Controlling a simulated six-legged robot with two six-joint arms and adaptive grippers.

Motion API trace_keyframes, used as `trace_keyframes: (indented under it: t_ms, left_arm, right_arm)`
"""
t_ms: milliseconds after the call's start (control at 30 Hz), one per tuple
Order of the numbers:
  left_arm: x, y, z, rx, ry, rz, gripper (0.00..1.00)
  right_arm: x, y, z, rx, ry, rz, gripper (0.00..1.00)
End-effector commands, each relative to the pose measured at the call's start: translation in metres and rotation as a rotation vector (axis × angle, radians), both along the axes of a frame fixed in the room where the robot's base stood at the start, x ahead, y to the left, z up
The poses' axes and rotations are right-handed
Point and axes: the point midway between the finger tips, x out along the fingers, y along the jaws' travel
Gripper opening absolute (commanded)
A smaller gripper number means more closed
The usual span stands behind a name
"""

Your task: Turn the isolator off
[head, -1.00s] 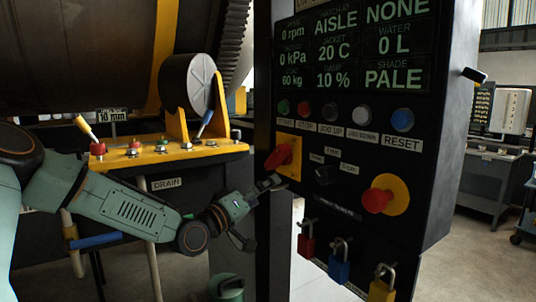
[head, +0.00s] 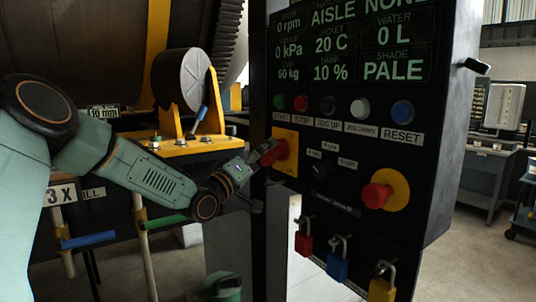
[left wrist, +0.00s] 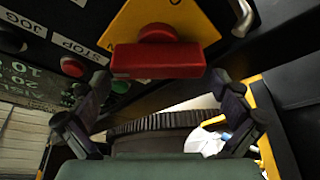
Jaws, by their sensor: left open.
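The isolator is a red handle (head: 270,153) on a yellow plate (head: 286,151) at the left edge of the dark control panel. In the left wrist view the red handle (left wrist: 158,59) lies crosswise in the picture, in front of the yellow plate (left wrist: 190,17). My left gripper (head: 262,160) is at the handle in the head view, its tips partly hidden there. In the left wrist view my left gripper (left wrist: 165,90) is open, one finger on each side, with the handle just beyond and between the tips. Contact cannot be told. My right gripper is not in view.
The panel (head: 437,150) also bears a red emergency button (head: 376,196), a small black selector (head: 322,171) and a row of coloured buttons. Red, blue (head: 338,265) and yellow padlocks hang below. A yellow drum bracket (head: 190,140) stands left of the panel.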

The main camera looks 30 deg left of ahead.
Motion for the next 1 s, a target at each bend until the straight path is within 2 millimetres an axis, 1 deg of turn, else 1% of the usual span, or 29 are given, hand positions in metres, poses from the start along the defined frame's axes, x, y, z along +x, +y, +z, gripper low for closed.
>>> trace_keyframes:
  t_ms: [100,233,567,667,1000]
  left_arm:
    - [0.012,0.000,0.003,0.005,0.000,0.002,1.00]
    - [0.019,0.000,0.005,0.003,0.000,0.001,1.00]
    - [0.022,0.000,0.006,-0.001,-0.001,0.001,1.00]
    - [0.022,0.000,0.006,0.000,-0.001,0.001,0.93]
    - [0.022,-0.001,0.006,0.001,-0.001,0.000,0.64]
  right_arm:
    - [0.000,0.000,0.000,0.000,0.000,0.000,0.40]
    - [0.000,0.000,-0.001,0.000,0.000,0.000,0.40]
    - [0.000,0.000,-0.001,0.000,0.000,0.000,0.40]
    - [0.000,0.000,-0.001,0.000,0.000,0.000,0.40]
    - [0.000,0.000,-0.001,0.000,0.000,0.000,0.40]
